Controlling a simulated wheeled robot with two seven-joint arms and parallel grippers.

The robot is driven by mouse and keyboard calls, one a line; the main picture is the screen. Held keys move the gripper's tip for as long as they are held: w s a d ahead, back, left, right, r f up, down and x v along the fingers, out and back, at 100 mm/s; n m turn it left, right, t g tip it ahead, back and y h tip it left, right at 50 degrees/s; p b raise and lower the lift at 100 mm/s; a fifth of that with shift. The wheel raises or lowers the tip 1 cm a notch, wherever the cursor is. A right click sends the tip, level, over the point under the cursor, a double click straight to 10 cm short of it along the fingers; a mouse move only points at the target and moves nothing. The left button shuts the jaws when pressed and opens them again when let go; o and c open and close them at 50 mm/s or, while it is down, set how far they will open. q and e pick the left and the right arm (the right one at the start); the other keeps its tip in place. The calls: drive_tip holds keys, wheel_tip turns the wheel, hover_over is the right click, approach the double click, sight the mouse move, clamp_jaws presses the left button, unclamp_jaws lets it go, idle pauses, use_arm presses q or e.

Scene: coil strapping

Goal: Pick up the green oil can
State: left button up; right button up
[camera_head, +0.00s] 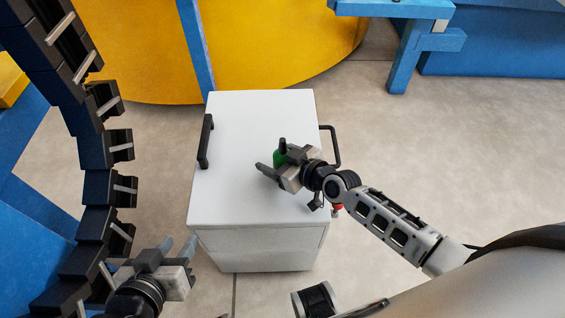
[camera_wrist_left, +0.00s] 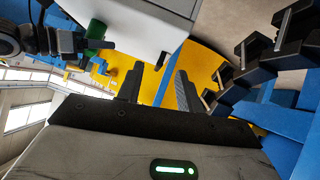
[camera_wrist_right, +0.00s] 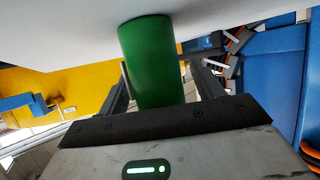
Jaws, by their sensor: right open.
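The green oil can (camera_head: 279,158) stands on the white cabinet top (camera_head: 240,190), partly hidden by my right gripper (camera_head: 273,157). In the right wrist view the can (camera_wrist_right: 152,60) is a plain green cylinder between the two fingers of my right gripper (camera_wrist_right: 162,85). These fingers are open, with a visible gap on the right of the can; contact on the left is unclear. My left gripper (camera_head: 178,246) is open and empty, off the cabinet's front left corner. The left wrist view also shows the can (camera_wrist_left: 96,30), partly hidden by my right gripper.
The cabinet has a black handle (camera_head: 206,141) on its left and a black bar (camera_head: 333,145) on its right. A dark chain-like column (camera_head: 92,150) stands close to my left gripper. A yellow curved structure (camera_head: 270,50) is behind. The cabinet top is otherwise mostly clear.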

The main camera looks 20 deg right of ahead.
drive_tip(key=c, duration=1.3)
drive_tip(key=shift+o, duration=0.2)
drive_tip(key=shift+r, duration=0.15)
